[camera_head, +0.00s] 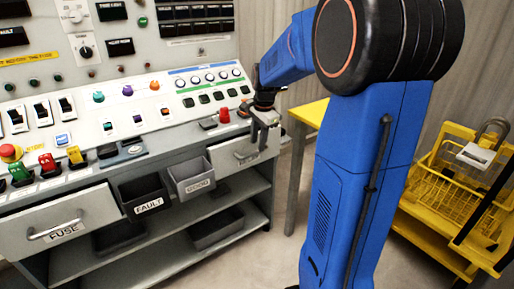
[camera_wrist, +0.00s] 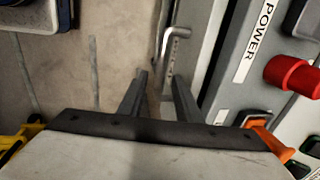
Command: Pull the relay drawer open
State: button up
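The right-hand grey drawer (camera_head: 226,157) is under the console's right end. Its label is mostly hidden behind my gripper, so I cannot read it as relay. My gripper (camera_head: 262,138) points down just in front of this drawer front. In the wrist view my gripper (camera_wrist: 160,78) has its two fingers apart. A metal bar handle (camera_wrist: 174,34) on the drawer front lies just beyond the fingertips and runs down toward the gap between them. I cannot tell whether the fingers touch it.
A drawer labelled FUSE (camera_head: 85,222) is at the left. Bins marked FAULT (camera_head: 142,190) and GOOD (camera_head: 190,180) hang between the drawers. A red knob (camera_wrist: 292,75) is by the POWER label. A yellow table (camera_head: 312,112) and yellow cart (camera_head: 425,222) stand right.

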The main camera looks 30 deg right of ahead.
aim_at(257, 152)
jog(key=shift+w+f, duration=0.2)
jog(key=shift+f, duration=0.65)
jog(key=shift+w+f, duration=0.15)
jog(key=shift+f, duration=0.65)
grip_shut()
